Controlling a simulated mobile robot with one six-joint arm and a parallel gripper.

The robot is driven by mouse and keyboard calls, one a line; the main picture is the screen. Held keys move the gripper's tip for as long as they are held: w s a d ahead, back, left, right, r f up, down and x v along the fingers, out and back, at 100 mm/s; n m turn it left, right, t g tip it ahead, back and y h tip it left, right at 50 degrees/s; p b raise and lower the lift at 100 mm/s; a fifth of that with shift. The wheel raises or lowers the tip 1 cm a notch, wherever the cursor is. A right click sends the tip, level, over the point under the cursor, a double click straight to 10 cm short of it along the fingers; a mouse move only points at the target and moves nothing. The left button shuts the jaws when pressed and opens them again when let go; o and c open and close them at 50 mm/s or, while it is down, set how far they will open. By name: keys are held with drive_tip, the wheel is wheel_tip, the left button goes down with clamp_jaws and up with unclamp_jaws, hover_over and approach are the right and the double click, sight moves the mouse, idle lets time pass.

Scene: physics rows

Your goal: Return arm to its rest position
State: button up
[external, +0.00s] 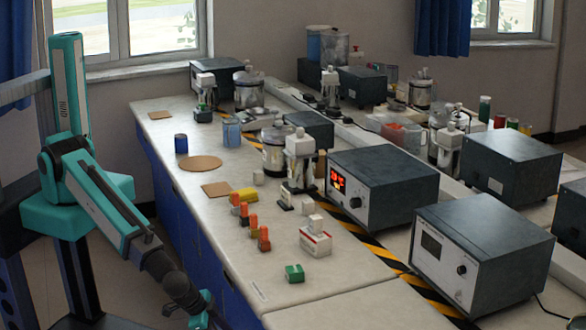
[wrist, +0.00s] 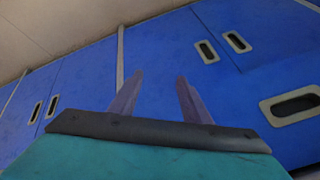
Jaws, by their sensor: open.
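My teal arm (external: 105,200) stands to the left of the bench in the external view, with its lower link slanting down toward the floor in front of the blue cabinets. My gripper (wrist: 159,74) shows in the wrist view with two fingers apart and nothing between them. It faces the blue cabinet doors (wrist: 165,50). In the external view the gripper end is low, below the bench top, near the bottom edge, and its fingers are hard to make out.
The bench edge and cabinets are close to the arm's right.

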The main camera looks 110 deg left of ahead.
drive_tip(key=s+a+f+m+g+h, duration=0.1)
drive_tip(key=s+a+f+g, duration=0.2)
drive_tip(key=s+f, duration=0.4)
drive_tip(key=s+a+f+m+g, duration=0.15)
drive_tip(key=s+a+f, duration=0.25)
drive_tip(key=s, duration=0.5)
drive_tip(key=s+f+g+h+b, duration=0.1)
drive_tip(key=s+f+g+h, duration=0.2)
drive_tip(key=s, duration=1.2)
drive_tip(key=shift+s+d+f+m+g, duration=0.25)
drive_tip(key=shift+d+f+m+g, duration=0.2)
drive_tip(key=shift+f+g, duration=0.5)
